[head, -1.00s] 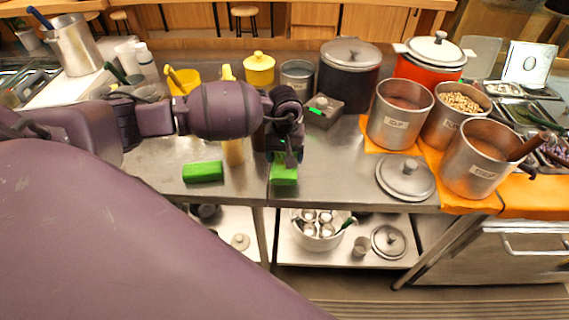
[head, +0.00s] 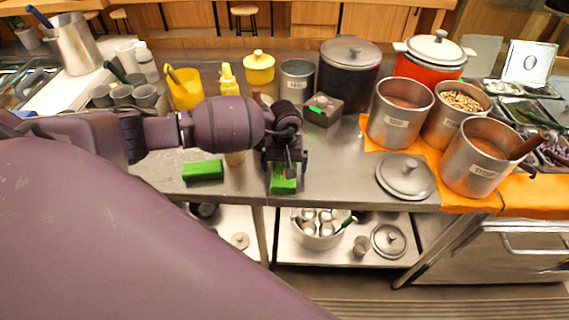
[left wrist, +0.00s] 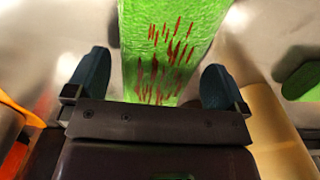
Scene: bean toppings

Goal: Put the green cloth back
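A green cloth (head: 283,184) lies on the steel counter near its front edge. In the left wrist view the green cloth (left wrist: 172,40) has red streaks and lies ahead of and between the fingers. My left gripper (head: 284,166) is right above this cloth, pointing down, and partly hides it. In the left wrist view my left gripper (left wrist: 157,75) is open, with a gap on each side of the cloth. A second green block-like piece (head: 203,171) lies to the left on the counter. My right gripper is not in view.
A yellow bottle (head: 228,80) stands behind my left arm. A grey box (head: 322,110) is behind the gripper. A steel lid (head: 405,177) and labelled pots (head: 400,112) on orange cloth (head: 470,194) are to the right. The counter between gripper and lid is clear.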

